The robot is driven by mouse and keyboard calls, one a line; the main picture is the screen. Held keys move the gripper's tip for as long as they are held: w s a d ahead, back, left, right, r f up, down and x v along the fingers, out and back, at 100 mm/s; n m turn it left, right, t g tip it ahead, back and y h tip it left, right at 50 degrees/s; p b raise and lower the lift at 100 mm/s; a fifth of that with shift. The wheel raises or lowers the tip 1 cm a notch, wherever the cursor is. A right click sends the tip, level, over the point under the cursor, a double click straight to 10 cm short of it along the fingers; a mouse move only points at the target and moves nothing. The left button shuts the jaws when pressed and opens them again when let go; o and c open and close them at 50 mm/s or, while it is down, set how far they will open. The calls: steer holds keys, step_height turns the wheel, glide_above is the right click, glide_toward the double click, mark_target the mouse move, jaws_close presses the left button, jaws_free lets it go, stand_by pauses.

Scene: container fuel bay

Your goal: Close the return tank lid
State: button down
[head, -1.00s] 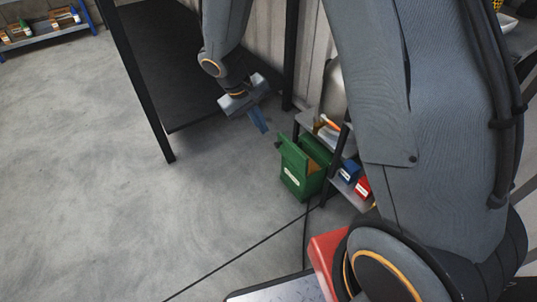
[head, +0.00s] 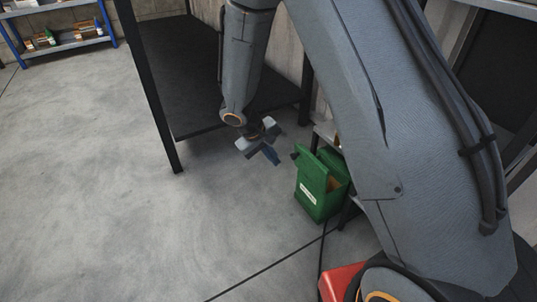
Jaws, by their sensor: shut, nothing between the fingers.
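The return tank looks to be the green bin (head: 312,199) with a white label, standing on the floor right of centre. Its green lid (head: 312,170) is open, standing up at the near-left side, and part of the brownish inside shows. My gripper (head: 272,157) is left of the bin and a little higher in the picture, apart from the lid. My arm hides the area right of the bin.
A dark table or platform with black legs (head: 160,110) stands behind my gripper. A shelf (head: 328,132) is behind the bin, mostly hidden by my arm. A blue-framed shelf (head: 75,42) stands far left. The grey floor at left is clear.

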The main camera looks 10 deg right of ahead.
steer(key=d, duration=0.1)
steer(key=w+d+b, duration=0.1)
steer(key=d, duration=0.1)
steer(key=d+f+b, duration=0.1)
steer(key=shift+w+d, duration=0.25)
steer(key=shift+d+r, duration=0.1)
steer(key=shift+d+r+p, duration=0.1)
steer(key=shift+d+p, duration=0.1)
steer(key=shift+p, duration=0.65)
